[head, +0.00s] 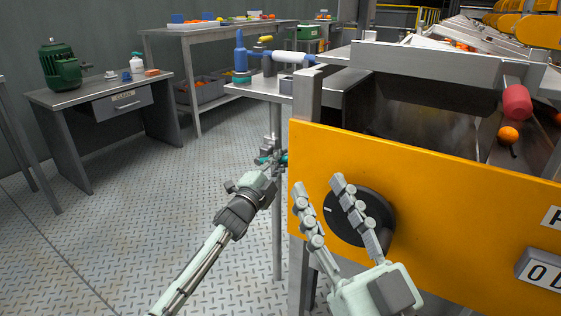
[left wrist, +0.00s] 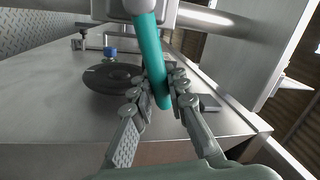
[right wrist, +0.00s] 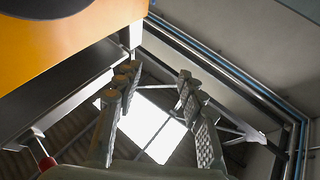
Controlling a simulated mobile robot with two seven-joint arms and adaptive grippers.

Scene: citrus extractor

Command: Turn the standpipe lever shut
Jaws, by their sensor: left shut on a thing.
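The teal lever (left wrist: 150,45) runs between the fingers of my left gripper (left wrist: 165,85) in the left wrist view, and both fingers press on it. In the head view my left gripper (head: 268,164) is at a grey upright pipe (head: 277,225), left of the yellow panel.
The yellow panel (head: 430,175) with a black dial (head: 337,219) fills the right side. A desk (head: 85,95) with a green motor (head: 59,66) is at left. The chequered floor is clear.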

